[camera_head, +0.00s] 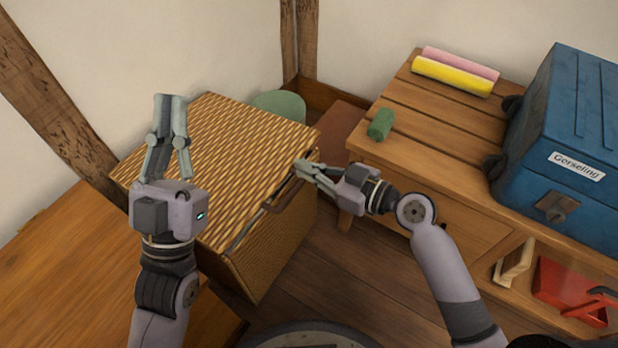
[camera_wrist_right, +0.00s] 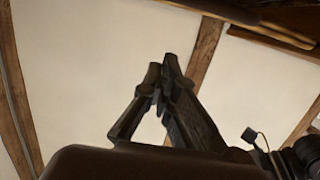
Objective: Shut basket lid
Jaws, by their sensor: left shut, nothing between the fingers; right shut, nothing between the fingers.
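The woven wicker basket (camera_head: 277,243) stands in the middle of the head view. Its lid (camera_head: 235,140) lies down over the top; a thin dark line shows along the front edge, and I cannot tell whether it is fully seated. A brown handle (camera_head: 284,196) is on the front edge. My left gripper (camera_head: 171,98) is shut and empty, over the left part of the lid; I cannot tell if it touches. My right gripper (camera_head: 300,166) is shut and empty at the lid's front right edge, contact unclear. Its shut fingers also show in the right wrist view (camera_wrist_right: 162,75).
A wooden bench (camera_head: 428,135) at the right bears a blue box (camera_head: 560,135), yellow and pink rolls (camera_head: 452,76) and a green roll (camera_head: 380,124). A green round object (camera_head: 280,104) is behind the basket. A wooden surface (camera_head: 70,265) is at left. Bare floor (camera_head: 375,265) shows between.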

